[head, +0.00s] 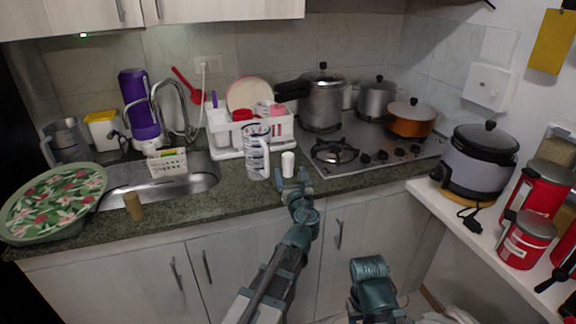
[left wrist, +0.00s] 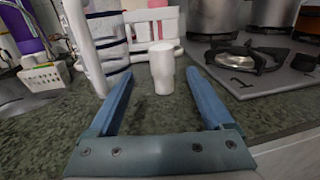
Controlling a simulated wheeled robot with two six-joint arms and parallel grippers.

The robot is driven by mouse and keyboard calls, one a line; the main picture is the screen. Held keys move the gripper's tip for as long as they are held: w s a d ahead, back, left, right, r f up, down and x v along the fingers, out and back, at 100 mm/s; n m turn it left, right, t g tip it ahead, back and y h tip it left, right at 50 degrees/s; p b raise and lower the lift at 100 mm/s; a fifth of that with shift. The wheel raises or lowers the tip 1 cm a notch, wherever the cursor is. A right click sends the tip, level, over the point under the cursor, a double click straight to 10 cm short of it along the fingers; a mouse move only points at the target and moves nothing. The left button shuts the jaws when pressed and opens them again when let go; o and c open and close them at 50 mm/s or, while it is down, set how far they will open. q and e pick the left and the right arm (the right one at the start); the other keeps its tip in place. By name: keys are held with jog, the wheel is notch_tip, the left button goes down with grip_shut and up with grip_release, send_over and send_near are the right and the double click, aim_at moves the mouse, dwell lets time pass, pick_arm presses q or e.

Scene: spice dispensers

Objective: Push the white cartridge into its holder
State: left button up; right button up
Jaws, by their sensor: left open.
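The white cartridge (head: 288,164) stands upright on the green stone counter, just right of a tall clear and white dispenser with dark blue bands (head: 256,152). I cannot tell for sure whether this dispenser is the holder. My left gripper (head: 294,182) is open at the counter's front, close to the cartridge. In the left wrist view the cartridge (left wrist: 163,67) stands ahead, between the lines of the two blue fingers (left wrist: 160,78), with nothing held. The dispenser (left wrist: 97,45) is left of it, beyond the left finger. My right gripper does not show; only part of that arm does.
A white dish rack (head: 225,134) stands behind the dispenser. The gas stove (head: 345,160) with pots is right of the cartridge. The counter between sink and dispenser is clear.

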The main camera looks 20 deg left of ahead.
aim_at(289, 164)
pick_arm(q)
jog(key=shift+w, duration=0.1)
jog(key=x, duration=0.5)
jog(key=shift+w+d+r, duration=0.1)
jog(key=shift+w+r, duration=0.05)
grip_shut()
